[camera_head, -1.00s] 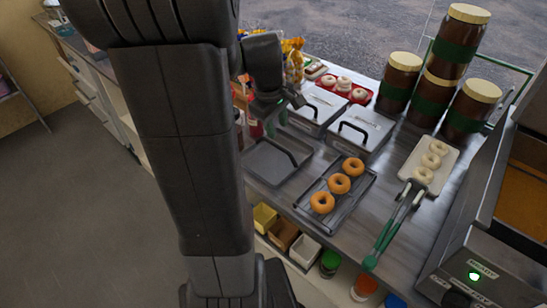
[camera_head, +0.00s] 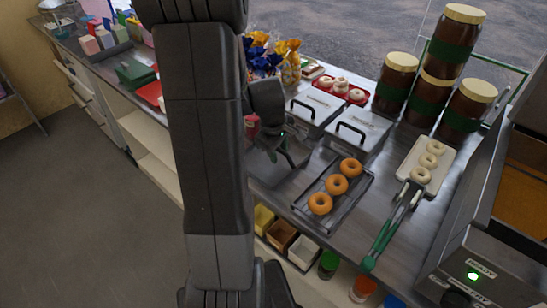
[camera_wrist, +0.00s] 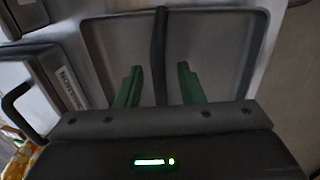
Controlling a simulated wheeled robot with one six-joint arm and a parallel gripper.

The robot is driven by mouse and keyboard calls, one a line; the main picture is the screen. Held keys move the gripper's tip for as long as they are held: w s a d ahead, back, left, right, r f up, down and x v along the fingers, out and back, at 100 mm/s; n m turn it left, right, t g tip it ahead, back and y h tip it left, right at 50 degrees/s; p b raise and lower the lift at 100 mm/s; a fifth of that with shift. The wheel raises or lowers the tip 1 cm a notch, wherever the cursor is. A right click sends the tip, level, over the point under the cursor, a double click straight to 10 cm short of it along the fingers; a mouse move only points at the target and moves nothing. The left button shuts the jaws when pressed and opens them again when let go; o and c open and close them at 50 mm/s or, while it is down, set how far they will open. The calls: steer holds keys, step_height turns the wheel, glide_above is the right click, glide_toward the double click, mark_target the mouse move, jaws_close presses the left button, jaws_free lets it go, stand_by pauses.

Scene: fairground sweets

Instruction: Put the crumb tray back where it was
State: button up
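The crumb tray (camera_head: 268,176) is a shallow, empty grey tray lying on the steel counter, left of the doughnut tray. My arm hides part of it in the head view. It also shows in the wrist view (camera_wrist: 210,45), with a dark bar handle (camera_wrist: 158,45) running across its middle. My gripper (camera_head: 283,151) is low over the tray. In the wrist view its green fingers (camera_wrist: 158,88) are apart, one on each side of the handle, with gaps between. Whether the tray sits fully in its place I cannot tell.
A dark tray of three brown doughnuts (camera_head: 355,201) lies close on the right. Two lidded metal bins (camera_head: 361,128) stand just behind. Green-handled tongs (camera_head: 385,238) and a white doughnut plate (camera_head: 442,159) are farther right. Small open boxes (camera_head: 282,234) sit below the counter's front edge.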

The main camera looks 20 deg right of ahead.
jaws_close()
steer(key=shift+r, duration=0.15)
